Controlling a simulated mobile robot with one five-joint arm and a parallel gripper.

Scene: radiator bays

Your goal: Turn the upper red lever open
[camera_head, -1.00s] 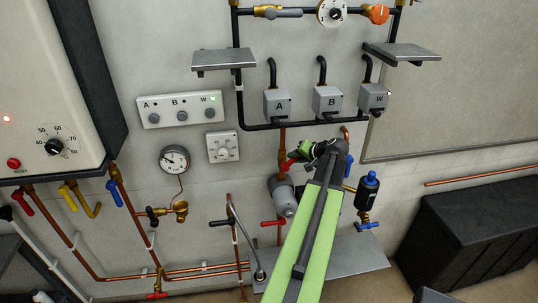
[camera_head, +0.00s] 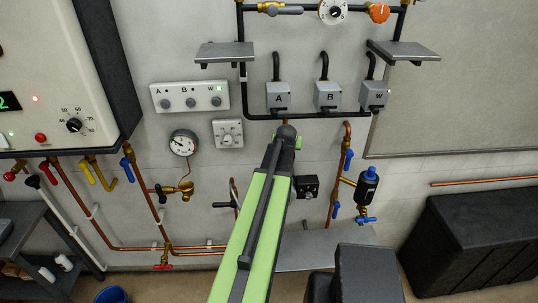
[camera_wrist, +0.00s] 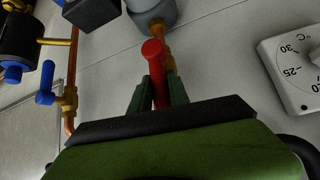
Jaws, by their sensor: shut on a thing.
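The upper red lever (camera_wrist: 152,50) is in the wrist view, between the two dark green fingers of my gripper (camera_wrist: 160,92). The fingers are shut on its shaft and its rounded end points up in that picture, in front of a brass valve (camera_wrist: 158,27) by the grey pump (camera_wrist: 150,8). In the head view my gripper (camera_head: 292,138) is below the grey boxes A and B, with its fingertips hidden. My arm covers the lever, its valve and the pump there. How far the valve is turned cannot be told.
A white dial thermostat (camera_wrist: 295,70) is at the right of the wrist view. A blue-handled valve (camera_wrist: 55,97) is at the left, near a copper pipe. In the head view a grey shelf (camera_head: 325,255) and a black chest (camera_head: 470,250) are lower right.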

